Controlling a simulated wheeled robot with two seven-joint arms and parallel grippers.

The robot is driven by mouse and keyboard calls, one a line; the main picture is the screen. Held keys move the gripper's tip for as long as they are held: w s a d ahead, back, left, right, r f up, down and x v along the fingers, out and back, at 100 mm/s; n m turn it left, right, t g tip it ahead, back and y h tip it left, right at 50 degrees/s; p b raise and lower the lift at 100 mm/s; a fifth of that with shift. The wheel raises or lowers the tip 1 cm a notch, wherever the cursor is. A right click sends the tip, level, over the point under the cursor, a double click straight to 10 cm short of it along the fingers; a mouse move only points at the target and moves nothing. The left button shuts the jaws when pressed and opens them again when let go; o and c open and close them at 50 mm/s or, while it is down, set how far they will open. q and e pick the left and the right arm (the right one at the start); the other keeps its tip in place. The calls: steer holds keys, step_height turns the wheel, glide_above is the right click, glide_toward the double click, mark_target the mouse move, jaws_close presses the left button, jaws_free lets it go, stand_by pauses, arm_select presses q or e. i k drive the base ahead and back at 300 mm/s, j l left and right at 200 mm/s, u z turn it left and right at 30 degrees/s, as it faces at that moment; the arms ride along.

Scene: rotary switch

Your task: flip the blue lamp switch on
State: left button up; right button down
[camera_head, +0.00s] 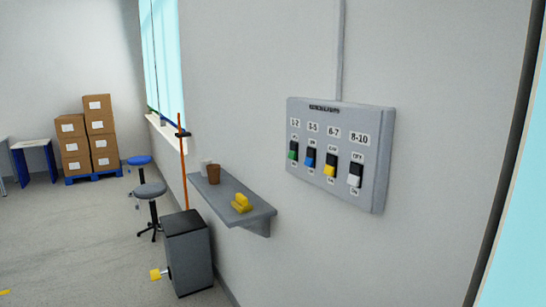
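A grey switch panel (375,190) is fixed to the wall at the right of the head view. It has a row of rocker switches with white labels above them. The blue switch (309,160) is second from the left, with its blue part low and a dark part above it. To its left is a green switch (293,152); to its right are a yellow switch (329,168) and a white switch (354,179). The small text by the switches is too blurred to read surely. Neither of my grippers is in view.
A grey wall shelf (262,213) left of the panel holds cups (214,174) and a yellow object (241,204). Below stands a dark grey cabinet (188,255). Stools (150,190) and stacked boxes (100,125) are farther back. The wall around the panel is clear.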

mark_target(309, 162)
steer(key=i+j, duration=0.2)
steer(key=j, duration=0.15)
steer(key=i+j+z, duration=0.15)
steer(key=i+j, duration=0.3)
steer(key=j, duration=0.25)
steer(key=i+j+z, duration=0.15)
steer(key=j, duration=0.25)
steer(key=i+j, duration=0.2)
steer(key=j, duration=0.2)
steer(key=i+z, duration=0.05)
